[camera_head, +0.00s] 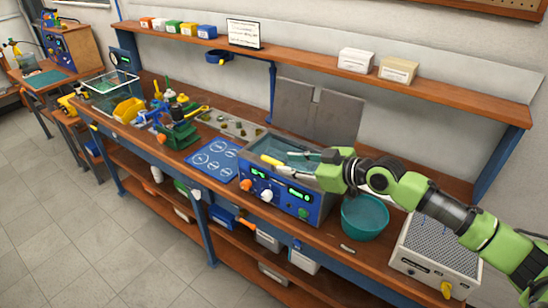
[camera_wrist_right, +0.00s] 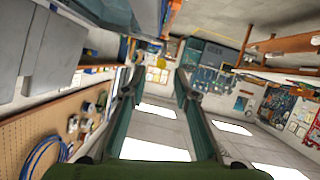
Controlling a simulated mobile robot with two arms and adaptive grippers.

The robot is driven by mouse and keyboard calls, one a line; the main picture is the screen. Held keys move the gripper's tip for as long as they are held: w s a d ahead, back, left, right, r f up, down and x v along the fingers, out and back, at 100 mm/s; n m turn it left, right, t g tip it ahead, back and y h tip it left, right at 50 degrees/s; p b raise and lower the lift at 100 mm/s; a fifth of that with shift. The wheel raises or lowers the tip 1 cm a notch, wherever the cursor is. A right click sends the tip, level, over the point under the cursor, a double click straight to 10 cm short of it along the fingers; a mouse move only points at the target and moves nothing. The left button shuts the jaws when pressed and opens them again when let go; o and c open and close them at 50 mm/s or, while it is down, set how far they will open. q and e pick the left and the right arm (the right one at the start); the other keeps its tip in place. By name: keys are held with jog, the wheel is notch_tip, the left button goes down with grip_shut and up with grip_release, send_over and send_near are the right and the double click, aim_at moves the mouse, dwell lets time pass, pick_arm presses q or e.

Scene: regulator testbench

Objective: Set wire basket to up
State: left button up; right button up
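The blue regulator unit (camera_head: 281,193) stands at the bench's front edge, with an open steel tub (camera_head: 258,147) on top. A yellow handle-like piece (camera_head: 271,160) shows at the tub; I cannot clearly make out the wire mesh of a basket or its height. My right gripper (camera_head: 286,163) is over the tub, reaching in from the right, its fingertips close to the yellow piece. Contact cannot be told. In the right wrist view the gripper (camera_wrist_right: 156,77) is open, with nothing visibly held between the fingers. My left gripper is out of view.
A teal bowl (camera_head: 364,217) and a perforated grey box (camera_head: 437,250) stand right of the unit. A blue mat (camera_head: 214,160), a green vise (camera_head: 180,134) and a clear bin (camera_head: 108,92) lie left. A wooden shelf (camera_head: 310,62) runs above the bench.

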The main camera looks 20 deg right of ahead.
aim_at(279, 163)
jog(key=p+x, duration=0.1)
jog(key=x, duration=0.5)
jog(key=shift+w+a+f+p, duration=0.1)
jog(key=shift+w+a+p, duration=0.15)
jog(key=shift+p, duration=0.15)
jog(key=shift+s, duration=0.1)
grip_shut()
